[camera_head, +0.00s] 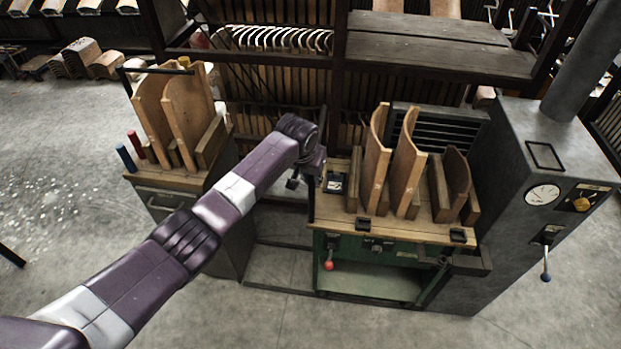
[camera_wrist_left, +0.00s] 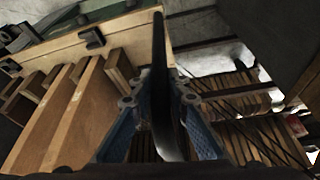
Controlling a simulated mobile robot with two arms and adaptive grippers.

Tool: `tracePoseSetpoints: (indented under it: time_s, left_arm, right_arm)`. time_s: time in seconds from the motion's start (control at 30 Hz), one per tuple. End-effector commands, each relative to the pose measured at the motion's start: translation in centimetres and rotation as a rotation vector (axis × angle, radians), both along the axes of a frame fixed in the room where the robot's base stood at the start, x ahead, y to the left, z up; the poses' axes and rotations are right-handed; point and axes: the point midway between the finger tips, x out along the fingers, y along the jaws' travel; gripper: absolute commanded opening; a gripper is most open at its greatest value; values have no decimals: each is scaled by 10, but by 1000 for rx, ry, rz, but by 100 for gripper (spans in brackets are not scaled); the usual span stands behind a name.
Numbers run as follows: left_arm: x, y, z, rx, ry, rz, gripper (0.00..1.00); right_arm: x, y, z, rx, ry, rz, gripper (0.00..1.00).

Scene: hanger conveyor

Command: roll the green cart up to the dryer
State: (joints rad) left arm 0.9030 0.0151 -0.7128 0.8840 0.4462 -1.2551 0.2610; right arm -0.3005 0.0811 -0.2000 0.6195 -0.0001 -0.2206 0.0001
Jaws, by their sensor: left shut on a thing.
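The green cart (camera_head: 370,248) has a wooden top carrying curved wooden boards (camera_head: 405,165). A red-knobbed lever (camera_head: 328,262) is on its front. The dryer (camera_head: 510,215) is the grey cabinet at the right, with a round gauge and a blue-tipped lever. The cart's right end is close beside it; I cannot tell if they touch. My left gripper (camera_head: 308,180) is at the cart's left end. In the left wrist view its blue fingers (camera_wrist_left: 160,115) are shut on a dark bar (camera_wrist_left: 159,60), seemingly the cart's handle. My right gripper is out of view.
A second wooden-topped bench (camera_head: 165,180) with curved boards and red and blue cylinders stands left of the cart. A dark rack (camera_head: 425,45) runs behind. Bare concrete floor (camera_head: 350,325) lies in front.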

Motion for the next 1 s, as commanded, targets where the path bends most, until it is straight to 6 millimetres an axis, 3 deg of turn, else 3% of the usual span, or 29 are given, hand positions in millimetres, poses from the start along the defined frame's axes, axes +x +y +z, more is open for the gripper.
tracePoseSetpoints:
  time_s: [0.03, 0.07, 0.23, 0.67, 1.0]
  left_arm:
    - [-1, -8, 1, -13, -2, -7, 0]
    - [-1, -8, 1, -14, -1, -8, 16]
    - [-1, -7, 1, -13, -2, -7, 33]
    - [-3, -4, 10, -7, -2, -6, 33]
    - [-24, 1, 61, -8, -5, -8, 33]
  right_arm:
    - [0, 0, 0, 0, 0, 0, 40]
    - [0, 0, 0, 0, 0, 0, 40]
    - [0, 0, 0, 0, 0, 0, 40]
    - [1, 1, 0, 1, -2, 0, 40]
    - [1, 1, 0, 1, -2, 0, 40]
